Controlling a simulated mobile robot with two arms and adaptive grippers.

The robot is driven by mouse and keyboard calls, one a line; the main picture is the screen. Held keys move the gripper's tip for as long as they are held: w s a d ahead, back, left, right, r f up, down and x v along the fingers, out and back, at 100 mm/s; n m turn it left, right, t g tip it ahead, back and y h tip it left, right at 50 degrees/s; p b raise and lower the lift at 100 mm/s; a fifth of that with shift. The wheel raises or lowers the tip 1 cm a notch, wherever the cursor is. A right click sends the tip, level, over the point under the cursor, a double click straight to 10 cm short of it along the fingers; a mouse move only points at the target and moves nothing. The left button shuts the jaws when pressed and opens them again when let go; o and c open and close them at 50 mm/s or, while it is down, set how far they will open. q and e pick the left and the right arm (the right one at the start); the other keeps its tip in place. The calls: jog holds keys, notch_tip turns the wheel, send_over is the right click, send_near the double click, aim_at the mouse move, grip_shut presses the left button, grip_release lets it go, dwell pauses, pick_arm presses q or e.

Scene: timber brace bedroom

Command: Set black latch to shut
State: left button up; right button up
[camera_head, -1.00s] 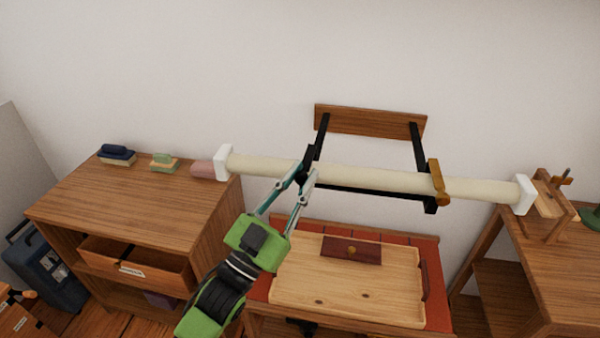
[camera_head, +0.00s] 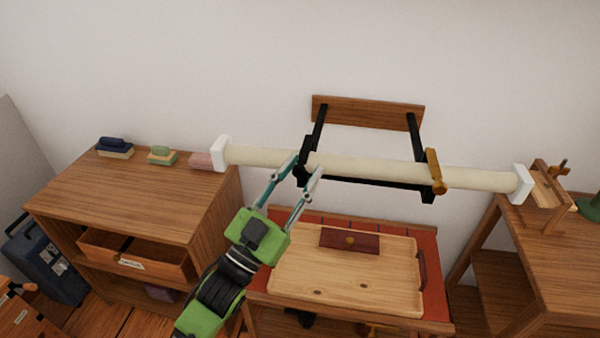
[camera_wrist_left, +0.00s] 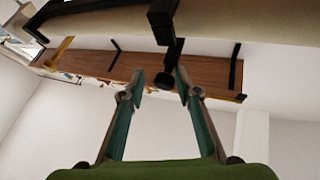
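The black latch (camera_head: 304,150) sits at the left end of the black bracket frame, against the long cream roll. In the left wrist view the latch (camera_wrist_left: 163,27) hangs down to a dark round knob (camera_wrist_left: 163,81). My left gripper (camera_head: 304,167) is open just in front of the latch. In the left wrist view its fingertips (camera_wrist_left: 159,82) stand apart on either side of the knob, with gaps showing. The ochre latch (camera_head: 434,171) stands across the roll at the right end. My fingers partly hide the black latch in the head view.
The cream roll (camera_head: 380,170) with white end caps spans between a wooden cabinet (camera_head: 140,195) on the left and a wooden table (camera_head: 560,255) on the right. A wooden tray (camera_head: 345,285) lies below on a red-topped stand. A wooden wall board (camera_head: 367,113) is behind.

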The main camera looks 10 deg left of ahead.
pick_arm(q)
jog(key=shift+w+a+f+y, duration=0.15)
jog(key=shift+f+y, duration=0.1)
jog(key=shift+y, duration=0.05)
jog(key=v, duration=1.1)
jog(key=shift+s, duration=0.45)
jog(key=shift+a, duration=0.2)
